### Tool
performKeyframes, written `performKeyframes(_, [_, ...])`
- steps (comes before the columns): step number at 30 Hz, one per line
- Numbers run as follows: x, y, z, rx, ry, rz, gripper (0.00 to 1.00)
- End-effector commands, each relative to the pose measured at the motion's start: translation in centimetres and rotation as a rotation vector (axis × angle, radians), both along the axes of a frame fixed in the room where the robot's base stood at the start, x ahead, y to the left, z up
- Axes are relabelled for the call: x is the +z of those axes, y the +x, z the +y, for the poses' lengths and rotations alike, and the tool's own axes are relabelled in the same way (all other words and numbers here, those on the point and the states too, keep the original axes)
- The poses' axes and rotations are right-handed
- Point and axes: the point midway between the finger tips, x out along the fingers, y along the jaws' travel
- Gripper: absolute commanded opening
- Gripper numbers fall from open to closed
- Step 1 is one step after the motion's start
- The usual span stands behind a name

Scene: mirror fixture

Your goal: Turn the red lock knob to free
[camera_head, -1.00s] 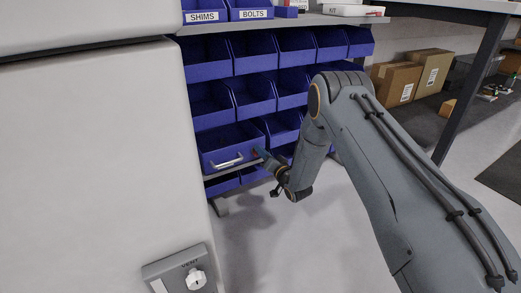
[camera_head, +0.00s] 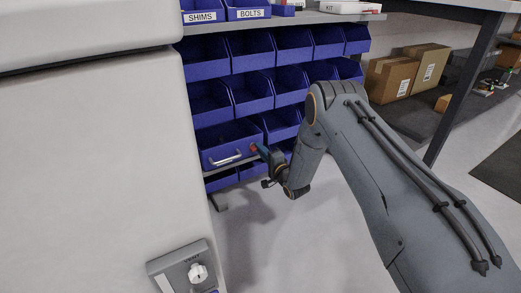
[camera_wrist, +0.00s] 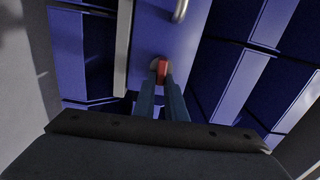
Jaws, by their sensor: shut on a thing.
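The red lock knob (camera_wrist: 162,71) sits on a round grey base on the front of a blue drawer bin (camera_wrist: 160,35). Only a small red patch of the knob shows in the head view (camera_head: 254,148), at the right end of the drawer front (camera_head: 215,154). My gripper (camera_wrist: 161,82) is shut on the knob, one finger on each side. In the wrist view the knob's red bar stands nearly upright, slightly tilted. In the head view my gripper (camera_head: 259,150) meets the drawer front from the right. The fingertips partly hide the knob, and no lock marking is readable.
A metal handle (camera_head: 225,161) is left of the knob. Several blue bins (camera_head: 249,88) surround the drawer. A large white cabinet (camera_head: 90,170) stands at the left, with a grey vent dial panel (camera_head: 178,272) low on it. The floor below my arm is clear.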

Motion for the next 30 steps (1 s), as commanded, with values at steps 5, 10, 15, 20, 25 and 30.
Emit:
performKeyframes(5, [-0.18,-0.05,-0.02,0.000,0.039,0.029,0.00])
performKeyframes(10, [-0.21,-0.05,-0.02,0.000,0.056,0.040,0.00])
performKeyframes(15, [-0.22,-0.03,-0.02,0.000,0.058,0.041,0.00])
performKeyframes(20, [-0.22,-0.04,-0.03,-0.001,0.058,0.041,0.00])
performKeyframes(25, [-0.19,-0.03,-0.03,-0.001,0.057,0.041,0.30])
performKeyframes(30, [-0.15,0.00,-0.05,-0.001,0.057,0.040,0.30])
